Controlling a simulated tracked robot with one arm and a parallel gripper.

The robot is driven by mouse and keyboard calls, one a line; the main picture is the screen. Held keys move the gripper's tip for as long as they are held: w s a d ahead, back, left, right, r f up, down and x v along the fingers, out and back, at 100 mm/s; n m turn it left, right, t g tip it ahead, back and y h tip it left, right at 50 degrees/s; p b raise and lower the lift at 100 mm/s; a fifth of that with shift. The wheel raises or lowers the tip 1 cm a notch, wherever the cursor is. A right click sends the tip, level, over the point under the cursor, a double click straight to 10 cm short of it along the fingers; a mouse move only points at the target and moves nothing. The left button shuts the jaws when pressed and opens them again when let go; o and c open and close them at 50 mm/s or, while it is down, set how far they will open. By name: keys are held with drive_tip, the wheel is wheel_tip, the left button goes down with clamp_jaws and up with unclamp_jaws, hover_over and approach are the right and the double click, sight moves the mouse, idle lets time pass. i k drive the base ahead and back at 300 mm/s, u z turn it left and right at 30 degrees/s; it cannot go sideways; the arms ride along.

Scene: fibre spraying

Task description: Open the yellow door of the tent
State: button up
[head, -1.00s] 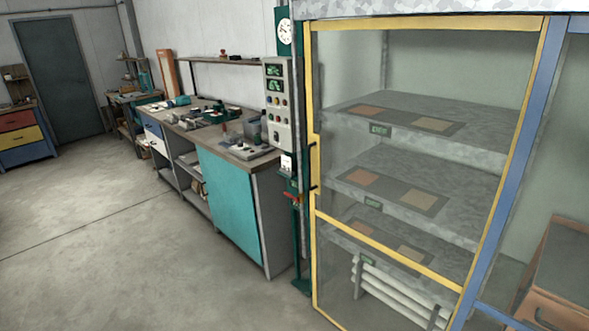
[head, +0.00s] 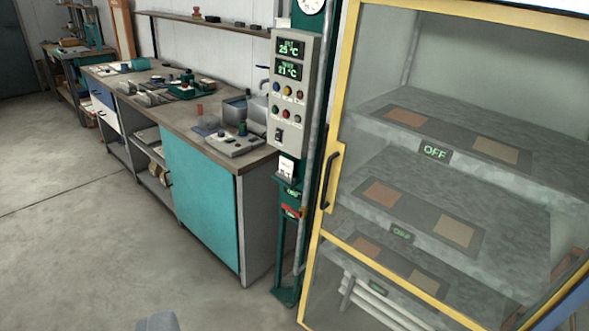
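The yellow-framed door (head: 346,82) of the tent fills the right side of the view, with a clear panel through which the inside shows. It looks shut. Its black handle (head: 330,180) stands upright on a yellow plate at the door's left edge. A small grey piece (head: 157,322), perhaps part of my gripper, pokes in at the bottom edge, well left of and below the handle and apart from the door. Its fingertips cannot be made out.
Behind the panel are grey shelves (head: 520,215) with orange and tan patches and OFF displays. A control box (head: 293,95) on a green post stands just left of the door. A workbench (head: 205,195) with a teal front stands further left. The floor (head: 75,255) at front left is clear.

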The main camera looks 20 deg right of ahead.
sight(574, 28)
drive_tip(key=z, duration=0.25)
drive_tip(key=i, duration=1)
drive_tip(key=z, duration=0.6)
